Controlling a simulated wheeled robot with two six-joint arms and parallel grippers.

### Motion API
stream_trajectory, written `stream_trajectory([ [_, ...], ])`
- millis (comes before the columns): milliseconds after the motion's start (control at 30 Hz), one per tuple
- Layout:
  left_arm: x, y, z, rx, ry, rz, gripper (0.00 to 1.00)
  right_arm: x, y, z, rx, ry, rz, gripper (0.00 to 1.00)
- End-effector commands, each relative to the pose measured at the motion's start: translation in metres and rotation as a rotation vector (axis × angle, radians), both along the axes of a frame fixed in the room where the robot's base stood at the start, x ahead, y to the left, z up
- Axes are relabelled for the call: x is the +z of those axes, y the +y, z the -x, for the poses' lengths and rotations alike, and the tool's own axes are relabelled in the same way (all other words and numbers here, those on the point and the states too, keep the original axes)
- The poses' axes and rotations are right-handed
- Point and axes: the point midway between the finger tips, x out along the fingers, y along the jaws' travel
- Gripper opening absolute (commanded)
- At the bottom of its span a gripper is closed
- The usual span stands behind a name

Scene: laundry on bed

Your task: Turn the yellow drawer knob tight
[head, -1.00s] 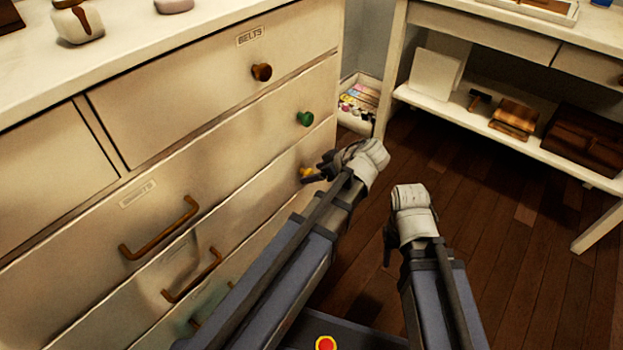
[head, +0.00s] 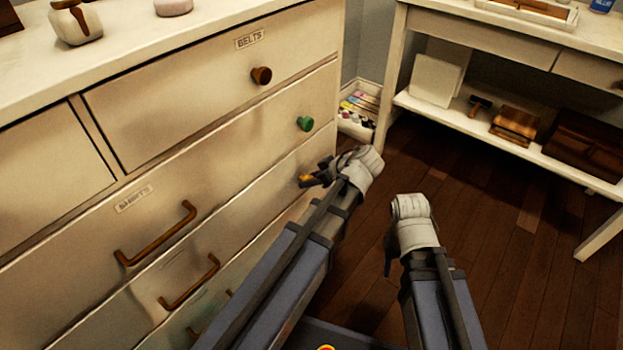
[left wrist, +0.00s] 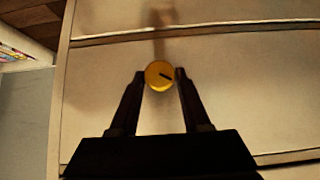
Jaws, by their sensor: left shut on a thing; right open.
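The yellow knob (left wrist: 159,75) is on a drawer front and shows as a round face with a short dark mark pointing to the lower right. My left gripper (left wrist: 160,80) is shut on it, one finger on each side. In the head view the yellow knob (head: 306,180) shows only in part, at the tips of my left gripper (head: 318,177). My right gripper (head: 388,262) is open and empty, low in front of the dresser; its fingers are mostly hidden by its wrist.
A green knob (head: 304,124) and a brown knob (head: 261,75) sit on drawers above. Brown bar handles (head: 160,235) stick out at the left. A white desk (head: 500,125) with a low shelf stands at the right. The wooden floor between is clear.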

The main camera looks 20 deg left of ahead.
Motion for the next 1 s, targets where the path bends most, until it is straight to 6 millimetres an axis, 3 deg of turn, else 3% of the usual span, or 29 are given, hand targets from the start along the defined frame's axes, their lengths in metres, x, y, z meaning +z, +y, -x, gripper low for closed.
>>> stream_trajectory([
  [33, 0.000, 0.000, 0.000, 0.000, 0.000, 0.000, 0.19, 0.000, 0.000, 0.000, 0.000, 0.000, 0.000, 0.50],
  [200, 0.000, 0.000, 0.000, 0.000, 0.000, 0.000, 0.00, 0.000, 0.000, 0.000, 0.000, 0.000, 0.000, 0.50],
  [567, -0.001, -0.001, -0.003, 0.000, 0.045, -0.016, 0.00, -0.001, 0.000, 0.000, 0.000, 0.000, 0.000, 0.50],
  [1000, -0.005, -0.003, -0.009, 0.001, 0.335, -0.120, 0.00, -0.014, 0.000, 0.000, 0.000, 0.000, 0.000, 0.50],
])
